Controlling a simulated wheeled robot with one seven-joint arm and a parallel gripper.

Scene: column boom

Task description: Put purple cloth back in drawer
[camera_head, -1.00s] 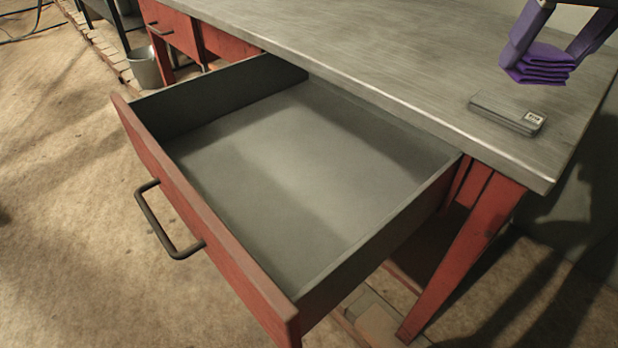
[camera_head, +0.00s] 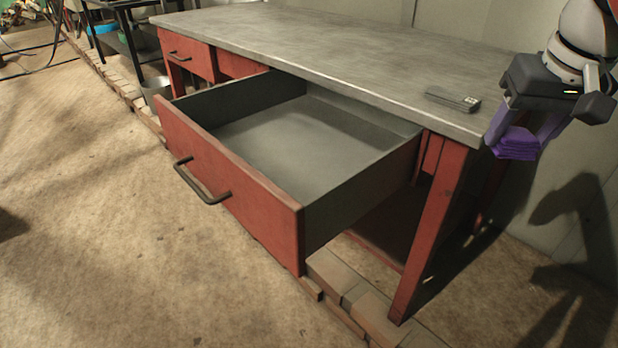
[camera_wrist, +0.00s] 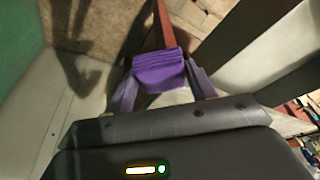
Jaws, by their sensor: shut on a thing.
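The purple cloth (camera_head: 519,143) is folded into a small stack. My gripper (camera_head: 522,132) is shut on it and holds it in the air at the right end of the workbench, beside the table's corner. In the wrist view the cloth (camera_wrist: 159,72) sits between the two fingers. The drawer (camera_head: 232,190) is pulled open at the front of the bench, left of my gripper. It is empty, with a grey inside, a red front and a dark handle (camera_head: 203,183).
A second red drawer (camera_head: 188,55) is shut at the far left. A bucket (camera_head: 156,90) stands on the floor. The floor in front is clear.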

